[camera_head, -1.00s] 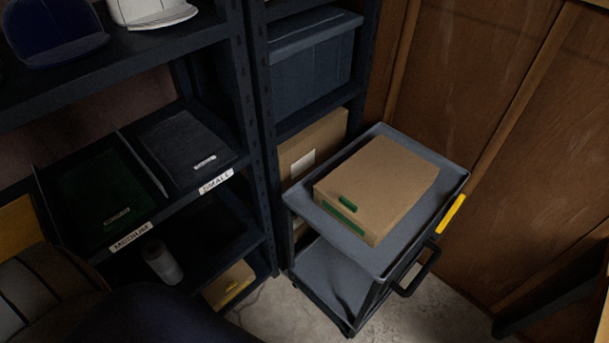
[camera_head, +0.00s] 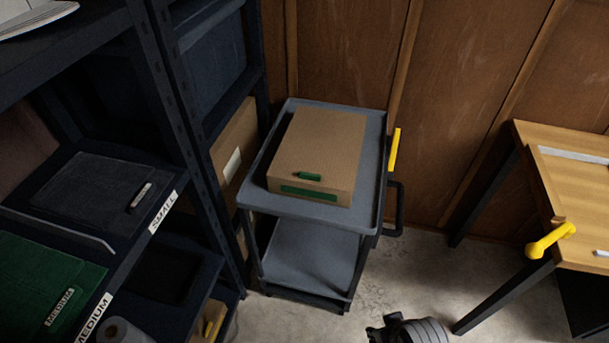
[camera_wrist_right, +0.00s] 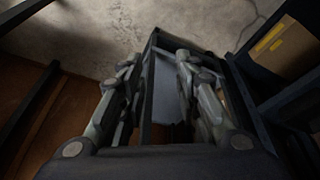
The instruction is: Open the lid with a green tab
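A brown cardboard box (camera_head: 322,142) sits on the top tray of a grey cart in the head view. Its flat lid is closed. A small green tab (camera_head: 309,176) is at the lid's near edge, above a green strip (camera_head: 308,192) on the front face. My right gripper (camera_head: 378,331) shows partly at the bottom edge, below and apart from the box. In the right wrist view my right gripper (camera_wrist_right: 158,62) has its fingers spread with nothing held between them; the cart shows beyond them. My left gripper is in neither current view.
The cart (camera_head: 371,195) has a black handle (camera_head: 394,208) at its right. Dark shelves (camera_head: 157,80) stand close at left. A wooden table (camera_head: 578,190) with a yellow handle-like object (camera_head: 550,240) is at right. Bare floor lies between cart and table.

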